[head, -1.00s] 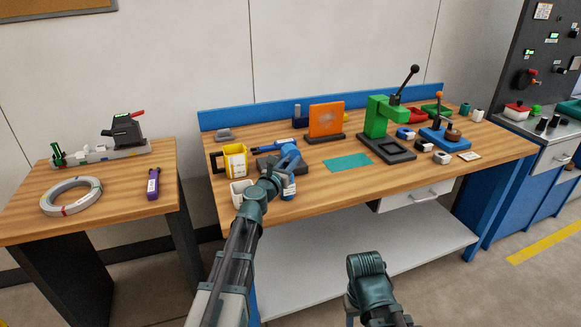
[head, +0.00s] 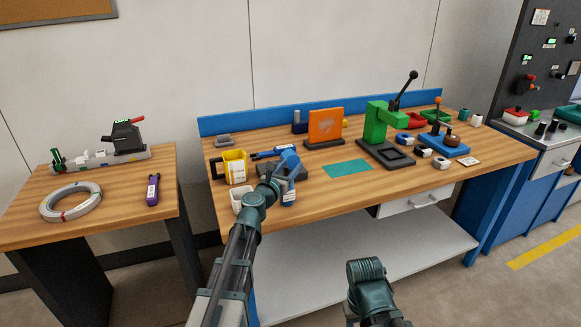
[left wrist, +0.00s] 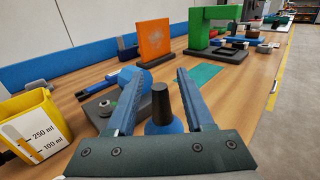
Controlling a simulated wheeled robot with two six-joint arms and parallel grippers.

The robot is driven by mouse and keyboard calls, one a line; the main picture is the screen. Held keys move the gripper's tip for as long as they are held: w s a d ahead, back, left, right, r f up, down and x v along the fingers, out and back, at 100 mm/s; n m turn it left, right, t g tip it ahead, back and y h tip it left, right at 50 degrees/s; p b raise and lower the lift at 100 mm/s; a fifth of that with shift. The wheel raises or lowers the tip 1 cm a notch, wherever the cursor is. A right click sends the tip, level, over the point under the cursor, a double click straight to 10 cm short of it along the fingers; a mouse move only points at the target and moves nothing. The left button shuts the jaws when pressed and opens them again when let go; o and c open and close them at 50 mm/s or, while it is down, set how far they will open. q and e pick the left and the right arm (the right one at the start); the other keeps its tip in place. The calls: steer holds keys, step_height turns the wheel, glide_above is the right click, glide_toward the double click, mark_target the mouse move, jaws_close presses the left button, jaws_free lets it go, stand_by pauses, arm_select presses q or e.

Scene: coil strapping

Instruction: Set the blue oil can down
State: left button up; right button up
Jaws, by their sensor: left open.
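The blue oil can (head: 289,198) stands on the wooden bench near its front left edge, mostly hidden behind my left gripper in the head view. In the left wrist view its blue cone and black tip (left wrist: 160,103) point up between my left fingers. My left gripper (left wrist: 154,80) is open, with one finger on each side of the can's top and gaps visible. It also shows in the head view (head: 284,166). The can's base is hidden in the wrist view. My right gripper is out of view.
A yellow measuring jug (head: 235,167) and a white cup (head: 242,198) stand left of the can. A dark grey block (head: 296,173) lies behind it. An orange panel (head: 326,125) and a green press (head: 378,122) stand farther right. A teal mat (head: 347,169) lies bare on the bench.

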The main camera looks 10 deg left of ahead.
arm_select(q)
steer(key=s+a, duration=0.2)
steer(key=s, duration=0.9)
steer(key=shift+s, duration=0.25)
steer(key=shift+a, duration=0.1)
steer(key=s+d+f+m+g+h, duration=0.2)
steer(key=s+d+f+m+g, duration=0.25)
steer(key=d+m, duration=0.3)
steer(key=s+d+f+m+g+h, duration=0.1)
steer(key=s+d+f+m+g, duration=0.2)
steer(key=d+f+m, duration=0.35)
steer(key=s+d+f+m+g+h, duration=0.2)
steer(key=s+d+f+m+g, duration=0.15)
steer(key=d+m, duration=0.5)
steer(key=s+a+f+m+g+y, duration=0.2)
steer(key=s+f+m+g+y, duration=0.1)
steer(key=s+m+y, duration=0.2)
steer(key=s+a+f+m+g+y, duration=0.3)
steer(key=s+f+m+g+y, duration=0.1)
steer(key=s+m, duration=0.5)
steer(key=shift+a+f+m+y, duration=0.25)
steer(key=shift+m+y, duration=0.15)
steer(key=shift+m, duration=0.15)
